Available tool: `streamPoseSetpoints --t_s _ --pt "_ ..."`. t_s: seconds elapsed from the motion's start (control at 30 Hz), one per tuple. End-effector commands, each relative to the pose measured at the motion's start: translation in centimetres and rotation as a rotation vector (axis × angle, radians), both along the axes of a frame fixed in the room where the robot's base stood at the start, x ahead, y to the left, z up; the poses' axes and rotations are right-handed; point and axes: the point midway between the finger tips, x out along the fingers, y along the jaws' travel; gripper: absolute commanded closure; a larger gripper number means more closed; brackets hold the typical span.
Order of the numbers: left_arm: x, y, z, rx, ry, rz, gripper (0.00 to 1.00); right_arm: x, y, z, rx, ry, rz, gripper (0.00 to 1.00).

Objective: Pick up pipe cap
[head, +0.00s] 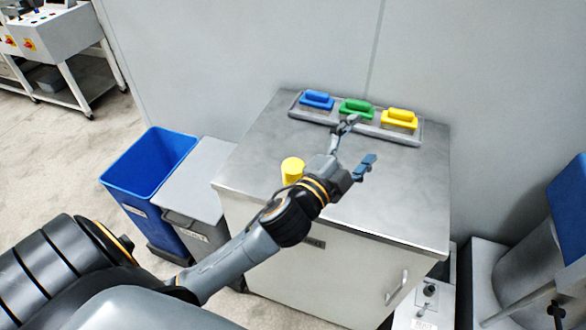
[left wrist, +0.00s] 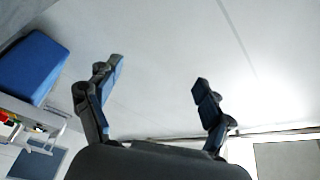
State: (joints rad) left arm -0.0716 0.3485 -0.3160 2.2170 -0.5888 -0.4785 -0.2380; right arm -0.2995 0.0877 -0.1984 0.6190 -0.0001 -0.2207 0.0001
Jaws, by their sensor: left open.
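A yellow cylinder (head: 292,170), which looks like the pipe cap, stands on the steel-topped cabinet (head: 260,140) in the head view. My left gripper (head: 357,143) is over the cabinet top, to the right of the yellow cylinder and apart from it. Its fingers are spread with nothing between them. In the left wrist view my left gripper (left wrist: 160,95) also shows open and empty, with the pale wall behind it. The yellow cylinder does not show in the left wrist view. My right gripper is not in view.
A grey tray (head: 422,136) at the cabinet's back holds a blue block (head: 317,99), a green block (head: 356,108) and a yellow block (head: 399,117). A blue bin (head: 150,165) and a grey bin (head: 190,185) stand left of the cabinet. The cabinet's right front top is clear.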

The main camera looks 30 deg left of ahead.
Motion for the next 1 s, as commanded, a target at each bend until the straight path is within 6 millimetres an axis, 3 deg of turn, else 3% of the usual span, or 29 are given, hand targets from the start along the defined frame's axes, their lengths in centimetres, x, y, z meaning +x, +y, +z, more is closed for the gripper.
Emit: streamPoseSetpoints --t_s 0.03,0.1,0.2,0.33,0.47,0.57,0.67,0.73,0.9,0.97,1.0 --pt "0.7 -1.7 2.9 0.110 -0.132 -0.065 0.19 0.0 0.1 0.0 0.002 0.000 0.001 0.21" --pt "0.8 -4.7 6.3 0.281 -0.319 -0.167 0.19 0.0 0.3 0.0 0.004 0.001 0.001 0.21" --pt "-0.2 -9.1 9.1 0.547 -0.568 -0.322 0.19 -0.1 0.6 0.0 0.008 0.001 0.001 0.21" --pt "-2.2 -13.7 8.9 0.916 -0.845 -0.538 0.19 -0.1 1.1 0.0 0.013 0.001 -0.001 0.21" --pt "-3.4 -15.2 5.1 1.305 -1.045 -0.783 0.19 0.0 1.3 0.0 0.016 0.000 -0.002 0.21" --pt "-3.1 -13.4 1.1 1.605 -1.127 -0.997 0.19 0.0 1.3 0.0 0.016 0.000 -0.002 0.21" --pt "-2.0 -8.9 -2.6 1.890 -1.126 -1.241 0.19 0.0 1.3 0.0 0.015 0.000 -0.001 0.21" --pt "-1.2 -4.5 -4.2 2.064 -1.072 -1.423 0.19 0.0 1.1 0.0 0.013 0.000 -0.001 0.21" --pt "-0.1 6.8 -4.8 2.324 -0.809 -1.824 0.19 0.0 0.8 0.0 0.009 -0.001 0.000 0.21" --pt "-0.1 9.9 -4.2 2.363 -0.709 -1.931 0.19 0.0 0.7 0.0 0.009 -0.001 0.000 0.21" --pt "-0.3 11.6 -3.8 -2.338 0.640 1.958 0.19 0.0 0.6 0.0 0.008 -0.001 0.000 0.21"
